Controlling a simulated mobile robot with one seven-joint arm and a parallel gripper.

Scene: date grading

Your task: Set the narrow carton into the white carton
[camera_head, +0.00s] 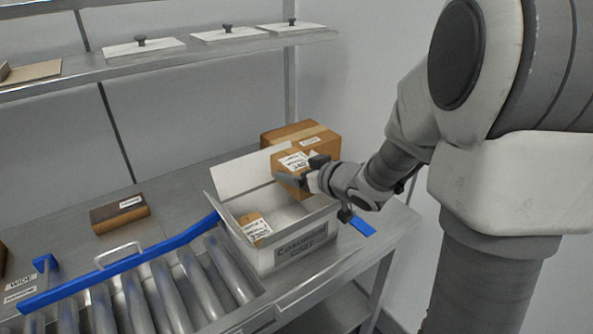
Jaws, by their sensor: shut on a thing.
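The white carton (262,258) stands open on the metal bench at the end of the rollers, one flap (248,172) raised at its back. My gripper (305,173) is shut on a brown taped carton (318,149) with a white label, which I take to be the narrow carton; the label is too small to read. It is held above the back right part of the white carton, its lower edge near the rim. Whether it touches the rim cannot be told. Another brown labelled piece (247,220) sits inside the white carton at the left.
A dark brown box (119,217) lies on the bench at the left. A blue rail (120,268) runs along the rollers (165,290). A shelf above (215,52) holds several white lids. A blue strip (362,226) lies right of the white carton.

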